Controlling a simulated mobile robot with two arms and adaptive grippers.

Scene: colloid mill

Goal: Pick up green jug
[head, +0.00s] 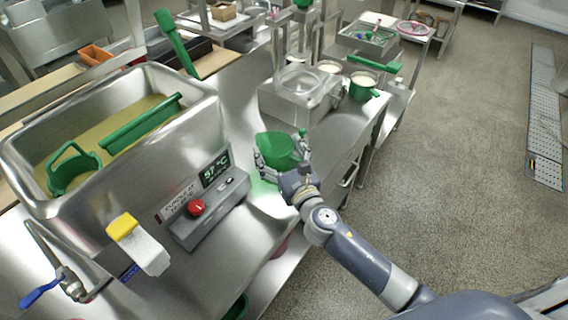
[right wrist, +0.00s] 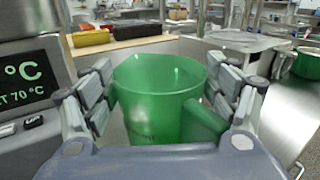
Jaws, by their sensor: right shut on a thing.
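A green jug (head: 279,146) is between the fingers of my right gripper (head: 282,160), close to the steel worktop beside the control box. In the right wrist view the green jug (right wrist: 158,95) fills the middle. It is upright, with its open rim up and the fingers of the right gripper (right wrist: 160,105) against both sides. I cannot tell whether the jug's base touches the worktop. Another green jug (head: 72,168) sits in the large steel vat at left. My left gripper is not in view.
The steel vat (head: 200,112) holds yellowish liquid and a green paddle. A control box (head: 205,208) with a red button stands left of the jug. A steel machine (head: 300,95) stands behind it. Another green jug (head: 364,84) with pale contents is further back.

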